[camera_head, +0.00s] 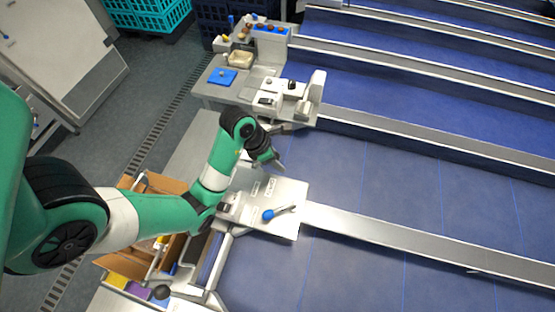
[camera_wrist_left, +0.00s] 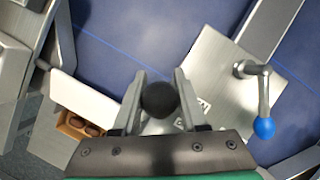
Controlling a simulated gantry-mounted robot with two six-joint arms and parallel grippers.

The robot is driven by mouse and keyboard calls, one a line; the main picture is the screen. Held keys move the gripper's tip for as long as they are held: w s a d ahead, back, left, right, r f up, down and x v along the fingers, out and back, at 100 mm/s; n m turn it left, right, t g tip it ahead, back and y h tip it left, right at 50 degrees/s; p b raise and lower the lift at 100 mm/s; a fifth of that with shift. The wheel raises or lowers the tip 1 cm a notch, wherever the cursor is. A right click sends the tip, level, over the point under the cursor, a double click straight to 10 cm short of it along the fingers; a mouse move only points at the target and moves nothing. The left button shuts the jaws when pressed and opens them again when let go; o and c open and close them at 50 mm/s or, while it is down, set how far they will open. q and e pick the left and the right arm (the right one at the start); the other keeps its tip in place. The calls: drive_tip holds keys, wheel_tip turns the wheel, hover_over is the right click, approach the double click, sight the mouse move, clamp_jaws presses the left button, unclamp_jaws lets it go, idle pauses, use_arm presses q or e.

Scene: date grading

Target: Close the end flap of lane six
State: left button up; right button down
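My left gripper (camera_head: 279,166) is over the near end of a blue lane (camera_head: 370,180), above a metal plate with small labels too small to read. In the left wrist view my left gripper (camera_wrist_left: 160,78) has its fingers on either side of a round black knob (camera_wrist_left: 160,98). The knob fills the gap between them; I cannot tell whether they press on it. What the knob is fixed to is mostly hidden. I cannot tell from the labels which lane is six, nor see the flap's angle clearly. My right gripper is not in view.
A lever with a blue knob (camera_head: 268,214) lies on the metal plate (camera_head: 285,232); its blue ball shows in the left wrist view (camera_wrist_left: 264,128). Metal dividers (camera_head: 420,238) separate the lanes. A cardboard box (camera_head: 122,262) and another black knob (camera_head: 162,292) are at lower left.

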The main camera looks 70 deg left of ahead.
use_arm(q)
clamp_jaws()
idle(1.0)
